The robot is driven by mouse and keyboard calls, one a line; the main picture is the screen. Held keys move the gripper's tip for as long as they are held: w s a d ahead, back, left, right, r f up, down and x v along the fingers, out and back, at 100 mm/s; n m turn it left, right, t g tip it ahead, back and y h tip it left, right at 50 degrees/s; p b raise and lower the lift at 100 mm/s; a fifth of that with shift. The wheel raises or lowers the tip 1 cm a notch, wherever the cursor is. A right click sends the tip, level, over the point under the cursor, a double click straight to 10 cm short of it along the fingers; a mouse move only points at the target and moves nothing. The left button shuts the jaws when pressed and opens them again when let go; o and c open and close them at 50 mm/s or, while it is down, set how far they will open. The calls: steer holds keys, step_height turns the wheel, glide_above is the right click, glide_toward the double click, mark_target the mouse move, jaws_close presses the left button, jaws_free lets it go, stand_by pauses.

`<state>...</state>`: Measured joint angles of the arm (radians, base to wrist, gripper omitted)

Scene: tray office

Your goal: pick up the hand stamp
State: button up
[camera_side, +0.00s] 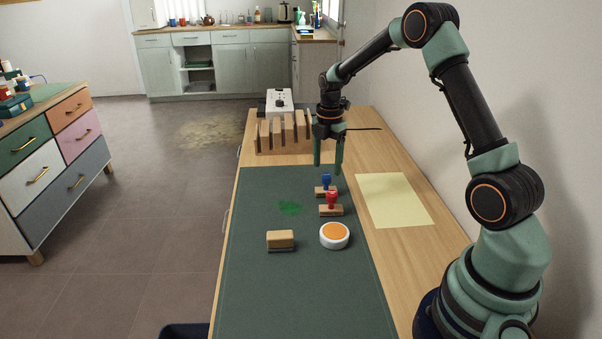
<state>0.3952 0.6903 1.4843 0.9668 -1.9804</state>
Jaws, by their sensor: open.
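Two hand stamps stand upright on the dark green mat (262,190). One hand stamp has a blue handle (326,181) on a wooden base, and the other has a red handle (332,198) on a wooden base. The red one stands nearer the camera, close to the blue one. My gripper (328,167) points down with its fingers apart and nothing between them. In the picture its fingertips are just above the blue-handled stamp. I cannot tell the exact gap.
A wooden block with a dark underside (280,239) and a round white tin with an orange top (335,235) lie nearer on the mat. A yellow sheet (394,199) lies to the right. A wooden rack (283,134) and white box (279,101) stand behind. The near mat is clear.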

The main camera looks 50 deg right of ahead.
mark_target(327, 175)
steer(key=shift+d+f, duration=0.1)
steer(key=shift+f, duration=2.55)
jaws_close()
